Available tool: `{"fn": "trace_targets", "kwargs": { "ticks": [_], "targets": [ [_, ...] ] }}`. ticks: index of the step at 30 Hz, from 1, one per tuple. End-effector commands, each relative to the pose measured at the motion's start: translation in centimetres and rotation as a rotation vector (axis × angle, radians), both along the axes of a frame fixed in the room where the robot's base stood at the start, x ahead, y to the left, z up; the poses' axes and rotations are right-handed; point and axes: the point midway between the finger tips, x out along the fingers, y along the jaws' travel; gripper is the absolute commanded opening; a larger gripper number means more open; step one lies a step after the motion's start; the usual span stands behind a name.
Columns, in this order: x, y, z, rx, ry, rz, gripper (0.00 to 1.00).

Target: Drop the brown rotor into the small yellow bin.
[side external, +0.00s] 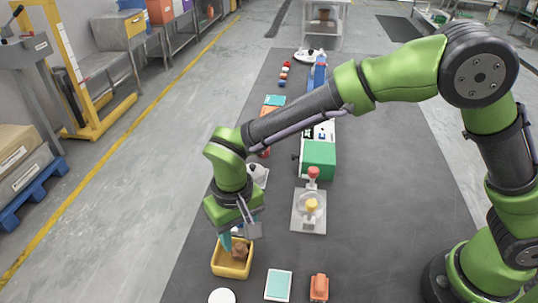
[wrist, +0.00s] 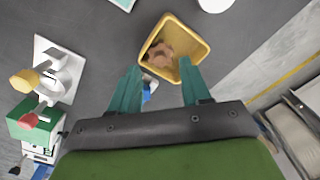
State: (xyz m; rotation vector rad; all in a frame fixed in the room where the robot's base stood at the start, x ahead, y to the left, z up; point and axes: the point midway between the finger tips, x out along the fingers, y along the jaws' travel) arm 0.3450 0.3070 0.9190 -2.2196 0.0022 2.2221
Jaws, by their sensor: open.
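The small yellow bin (side external: 219,270) stands on the dark table below my gripper. In the wrist view the yellow bin (wrist: 203,46) lies just beyond the fingertips. The brown rotor (side external: 239,252) is inside it; it also shows within the bin walls in the wrist view (wrist: 160,54). My gripper (wrist: 159,64) has its two teal fingers spread wide, with nothing held between them. In the side view my gripper (side external: 233,238) hangs over the bin's far edge, partly hiding the bin. Whether a finger touches the bin I cannot tell.
A white plate (side external: 300,222) with yellow and red knobs stands right of the bin, with a green box (side external: 318,160) behind. A white disc (side external: 222,296), a teal-topped box (side external: 279,284) and an orange block (side external: 319,288) lie near the front. The table's right part is bare.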

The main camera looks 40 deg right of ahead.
Motion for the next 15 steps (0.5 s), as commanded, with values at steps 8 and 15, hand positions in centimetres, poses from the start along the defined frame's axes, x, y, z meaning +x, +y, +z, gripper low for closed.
{"fn": "trace_targets", "kwargs": {
  "ticks": [8,15],
  "targets": [
    [0.1,0.1,6.5,0.005,-0.006,0.0,0.47],
    [0.1,0.0,12.0,0.004,-0.004,-0.001,0.47]
  ]
}}
